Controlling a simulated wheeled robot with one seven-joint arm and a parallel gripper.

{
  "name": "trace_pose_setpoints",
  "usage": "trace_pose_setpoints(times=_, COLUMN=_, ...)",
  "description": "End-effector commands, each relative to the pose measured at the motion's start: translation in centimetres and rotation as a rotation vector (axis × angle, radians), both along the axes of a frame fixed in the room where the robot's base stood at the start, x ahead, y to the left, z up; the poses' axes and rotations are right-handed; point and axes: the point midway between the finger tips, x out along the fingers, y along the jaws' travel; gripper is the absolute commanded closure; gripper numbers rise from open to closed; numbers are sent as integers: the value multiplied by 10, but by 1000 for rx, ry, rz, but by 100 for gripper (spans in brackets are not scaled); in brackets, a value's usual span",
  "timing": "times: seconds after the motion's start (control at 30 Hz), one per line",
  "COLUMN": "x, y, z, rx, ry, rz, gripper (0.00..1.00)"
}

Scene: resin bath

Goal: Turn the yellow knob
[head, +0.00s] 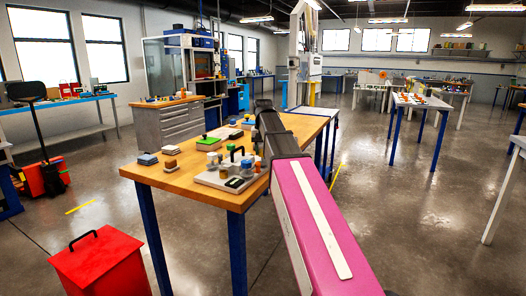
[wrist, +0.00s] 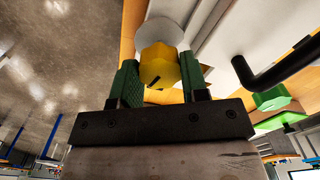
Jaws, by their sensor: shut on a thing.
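The yellow knob (wrist: 159,66) shows in the wrist view, with a dark mark on its face and a pale round base (wrist: 160,32) behind it. My gripper (wrist: 158,82) has its two green-padded fingers on either side of the knob and is shut on it. In the head view my pink and white arm reaches over the right edge of the wooden table, and it hides the gripper and the knob there.
The wooden table (head: 168,178) with blue legs carries a pale board (head: 212,180) with several small fixtures. A black handle (wrist: 262,82) and a green part (wrist: 271,98) lie right of my gripper in the wrist view. A red box (head: 100,268) stands on the floor.

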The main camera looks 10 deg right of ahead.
Motion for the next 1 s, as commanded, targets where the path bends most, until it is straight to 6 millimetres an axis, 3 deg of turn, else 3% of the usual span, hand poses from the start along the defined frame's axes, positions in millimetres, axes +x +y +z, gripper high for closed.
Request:
trace_pose_setpoints(times=0.4, x=1, y=0, z=1, rx=0, ry=-1, rz=228, gripper=83)
trace_pose_setpoints(times=1.0, x=1, y=0, z=1, rx=0, ry=-1, rz=275, gripper=83)
